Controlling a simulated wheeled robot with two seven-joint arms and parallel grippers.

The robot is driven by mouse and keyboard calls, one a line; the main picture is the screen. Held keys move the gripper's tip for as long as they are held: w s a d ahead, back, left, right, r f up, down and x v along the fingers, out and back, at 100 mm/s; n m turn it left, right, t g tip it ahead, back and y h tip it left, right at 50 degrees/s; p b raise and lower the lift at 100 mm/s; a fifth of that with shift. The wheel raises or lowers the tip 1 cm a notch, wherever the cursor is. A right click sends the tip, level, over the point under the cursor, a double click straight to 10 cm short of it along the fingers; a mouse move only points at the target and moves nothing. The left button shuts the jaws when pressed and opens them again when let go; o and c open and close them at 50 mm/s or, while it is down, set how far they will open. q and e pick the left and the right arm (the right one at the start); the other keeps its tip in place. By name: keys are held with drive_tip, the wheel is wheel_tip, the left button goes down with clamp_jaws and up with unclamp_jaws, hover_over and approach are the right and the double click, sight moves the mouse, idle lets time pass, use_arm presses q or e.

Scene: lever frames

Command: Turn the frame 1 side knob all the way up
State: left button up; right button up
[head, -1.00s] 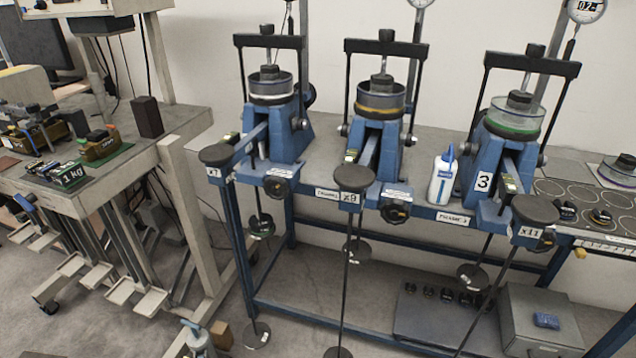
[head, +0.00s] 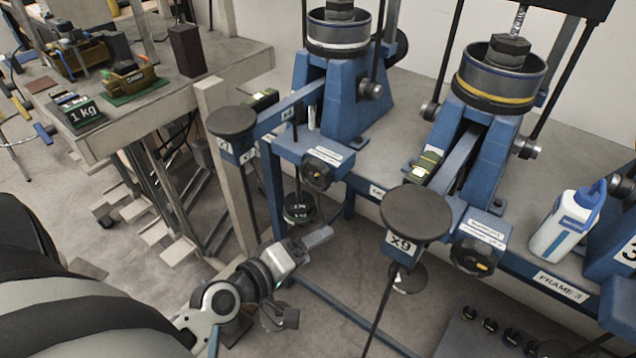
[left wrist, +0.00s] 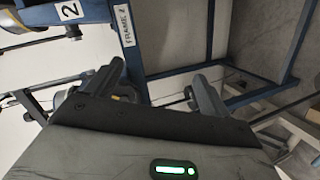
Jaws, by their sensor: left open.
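The leftmost blue lever frame (head: 345,100), in the head view, has an x7 plate beside its round black pad. On its front block, beside a white label, is a dark round knob (head: 318,174) with a small yellowish mark. A grey knob (head: 374,88) also sits on the right side of its blue stand. I cannot tell how far either is turned. My left gripper (head: 318,240) is open and empty, below the front knob and apart from it. In the left wrist view the gripper (left wrist: 155,82) shows spread fingers with nothing between them. My right gripper is out of view.
The second lever frame (head: 478,150), with its x9 pad (head: 415,212), stands to the right. A white bottle (head: 565,225) is on the bench farther right. A side table (head: 150,120) with a 1 kg block stands left. A hanging rod and weight (head: 298,208) are near my gripper.

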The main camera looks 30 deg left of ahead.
sight(312, 178)
use_arm(q)
drive_tip(key=w+a+r+n+t+y+b, duration=0.2)
drive_tip(key=w+a+r+n+t, duration=0.15)
drive_tip(key=a+r+n, duration=0.55)
drive_tip(key=shift+n+h, duration=0.3)
drive_tip(key=shift+n, duration=0.5)
drive_tip(key=w+f+p, duration=0.1)
drive_tip(key=w, duration=0.2)
drive_tip(key=w+d+f+p, duration=0.1)
drive_tip(key=w, duration=0.2)
drive_tip(key=w+d+f+p, duration=0.1)
drive_tip(key=w, duration=0.2)
drive_tip(key=shift+d, duration=0.25)
drive_tip(key=shift+s+f, duration=0.2)
drive_tip(key=c, duration=1.3)
drive_tip(key=shift+w+r, duration=0.1)
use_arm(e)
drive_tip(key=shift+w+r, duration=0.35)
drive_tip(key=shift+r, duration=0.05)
